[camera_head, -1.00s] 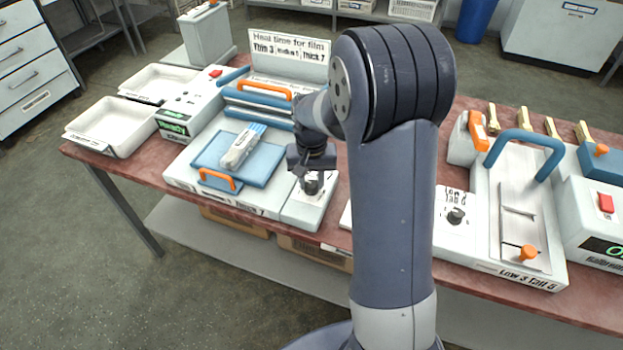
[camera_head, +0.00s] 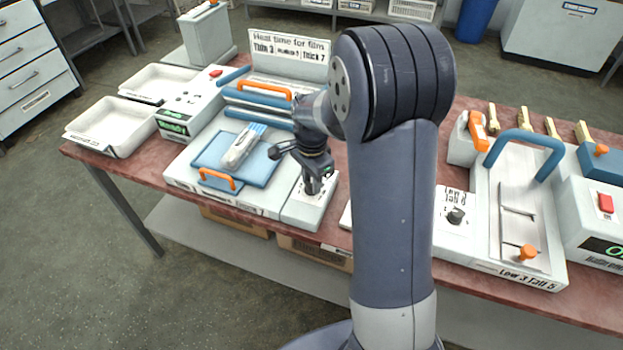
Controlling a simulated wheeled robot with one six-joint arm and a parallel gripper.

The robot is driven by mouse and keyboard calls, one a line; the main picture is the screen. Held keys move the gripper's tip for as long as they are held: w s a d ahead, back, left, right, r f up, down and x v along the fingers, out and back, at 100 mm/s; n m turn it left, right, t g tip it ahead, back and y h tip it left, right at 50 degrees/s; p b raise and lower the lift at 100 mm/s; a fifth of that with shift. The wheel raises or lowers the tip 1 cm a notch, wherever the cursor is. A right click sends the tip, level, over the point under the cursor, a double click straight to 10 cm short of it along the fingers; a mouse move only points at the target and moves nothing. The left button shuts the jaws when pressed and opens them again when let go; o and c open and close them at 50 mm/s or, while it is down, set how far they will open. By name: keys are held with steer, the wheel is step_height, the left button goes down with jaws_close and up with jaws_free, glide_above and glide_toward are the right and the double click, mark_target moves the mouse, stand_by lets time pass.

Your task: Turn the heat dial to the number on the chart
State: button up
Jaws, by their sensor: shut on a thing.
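My gripper (camera_head: 312,188) points down over the small white dial panel (camera_head: 305,213) at the right front of the sealing machine. It is shut on the heat dial, which is mostly hidden by the fingers, so its pointer and setting cannot be read. The chart (camera_head: 289,54) stands at the back of the machine. It reads "Heat time for film", with "Thin 3", a smaller middle entry and "Thick 7". A clear film packet (camera_head: 241,148) with blue-striped contents lies on the machine's blue plate (camera_head: 212,152).
An orange handle (camera_head: 219,180) stands at the plate's front, and another orange handle (camera_head: 264,90) is on the raised blue part behind. Two white trays (camera_head: 112,125) are at left. A second machine with a black dial (camera_head: 456,216) and blue handle (camera_head: 525,142) is at right.

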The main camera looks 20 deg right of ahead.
mark_target(311, 183)
steer(key=m, duration=1.1)
steer(key=shift+m, duration=0.5)
steer(key=o, duration=1)
steer(key=shift+c, duration=0.2)
steer(key=shift+r, duration=0.1)
step_height(311, 183, up, 11)
steer(key=shift+f, duration=0.2)
